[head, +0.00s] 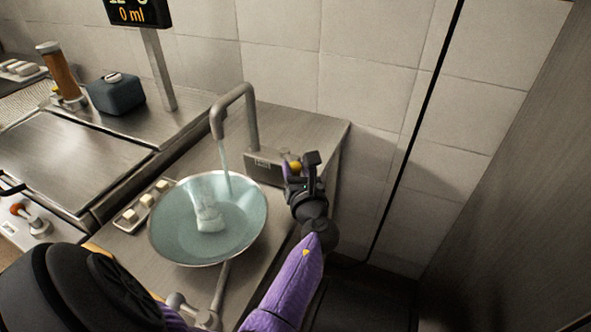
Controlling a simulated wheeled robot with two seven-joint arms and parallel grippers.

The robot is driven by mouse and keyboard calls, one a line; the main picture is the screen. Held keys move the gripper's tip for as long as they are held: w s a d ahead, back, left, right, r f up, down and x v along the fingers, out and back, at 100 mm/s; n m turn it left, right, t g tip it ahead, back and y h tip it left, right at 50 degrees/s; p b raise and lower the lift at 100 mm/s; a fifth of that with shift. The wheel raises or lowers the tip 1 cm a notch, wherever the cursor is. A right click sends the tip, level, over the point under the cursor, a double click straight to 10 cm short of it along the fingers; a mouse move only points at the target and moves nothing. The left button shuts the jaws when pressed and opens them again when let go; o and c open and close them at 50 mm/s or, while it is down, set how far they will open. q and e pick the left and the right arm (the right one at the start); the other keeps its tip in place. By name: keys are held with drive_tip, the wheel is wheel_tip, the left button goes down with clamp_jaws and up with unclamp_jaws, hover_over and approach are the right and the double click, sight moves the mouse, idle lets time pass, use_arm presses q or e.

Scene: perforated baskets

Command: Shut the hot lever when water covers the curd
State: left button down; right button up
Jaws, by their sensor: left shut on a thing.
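The tap (237,97) pours a stream of water into a wide, pale blue-green bowl (163,247). A whitish block, the curd (209,218), lies in the bowl's water; I cannot tell whether its top is covered. My left gripper (303,170) is at the tap's base box (262,168), right of the bowl, shut on a small lever with a yellow knob (295,166). The fingers hide most of the lever, and no hot mark is readable. My right gripper is not in view.
A display (139,12) on a post reads 0 ml. A dark blue-grey container (116,94) and a brown cylinder (60,72) stand at the back left. White blocks in a holder (146,203) sit left of the bowl. A tiled wall (365,80) rises behind the tap.

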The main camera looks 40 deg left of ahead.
use_arm(q)
drive_tip(key=shift+w+d+f+n+g+y+b, duration=0.15)
drive_tip(key=shift+w+n+g+y+b, duration=0.15)
drive_tip(key=shift+n+g+y+b, duration=0.4)
drive_tip(key=w+n+g+b, duration=0.1)
drive_tip(key=g+b, duration=0.1)
drive_tip(key=w+n+g+y+b, duration=0.1)
drive_tip(key=n+g+b, duration=0.1)
drive_tip(key=g, duration=0.1)
drive_tip(key=w+n+g+b, duration=0.1)
drive_tip(key=n+g+b, duration=0.1)
drive_tip(key=g+b, duration=0.1)
drive_tip(key=shift+d+f+y, duration=0.1)
drive_tip(key=shift+f+y, duration=0.05)
drive_tip(key=shift+y, duration=0.25)
drive_tip(key=shift+w+n+g+b, duration=0.3)
drive_tip(key=shift+n+g+b, duration=0.4)
drive_tip(key=shift+g+b, duration=0.4)
drive_tip(key=shift+w+r+g+b, duration=0.1)
drive_tip(key=shift+r+g+b, duration=0.15)
drive_tip(key=shift+g+b, duration=0.05)
drive_tip(key=shift+r+n, duration=0.1)
drive_tip(key=shift+n, duration=0.2)
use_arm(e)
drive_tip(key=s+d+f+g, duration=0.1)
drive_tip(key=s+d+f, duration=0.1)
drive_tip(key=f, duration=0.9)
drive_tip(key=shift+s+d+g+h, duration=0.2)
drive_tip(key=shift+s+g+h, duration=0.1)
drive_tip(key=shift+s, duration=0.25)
